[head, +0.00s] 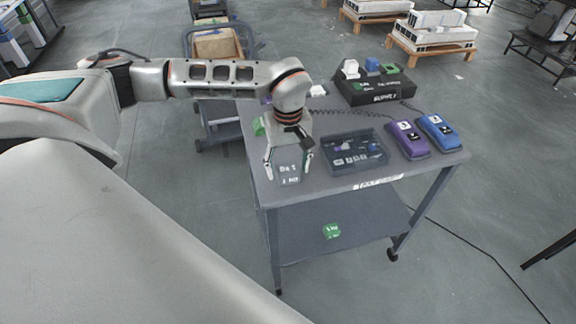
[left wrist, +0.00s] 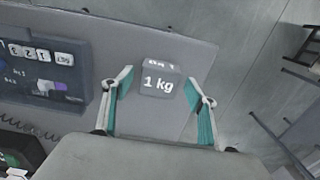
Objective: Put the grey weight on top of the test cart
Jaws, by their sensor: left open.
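The grey weight (head: 289,173), marked "1 kg", is at the near left corner of the test cart's grey top (head: 335,188). In the left wrist view the weight (left wrist: 160,80) shows between the fingertips, with the cart top (left wrist: 190,50) around it. My left gripper (head: 288,164) points down over that corner, its fingers spread on either side of the weight. The left wrist view also shows the gripper (left wrist: 162,78) open, with a gap beside the weight. I cannot tell whether the fingers touch it. My right gripper is not in view.
A dark tray (head: 356,167) of small parts, a purple device (head: 407,140), a blue device (head: 438,132) and a black supply box (head: 372,91) occupy the cart top. A green weight (head: 331,231) is on the lower shelf. A trolley (head: 215,75) stands behind.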

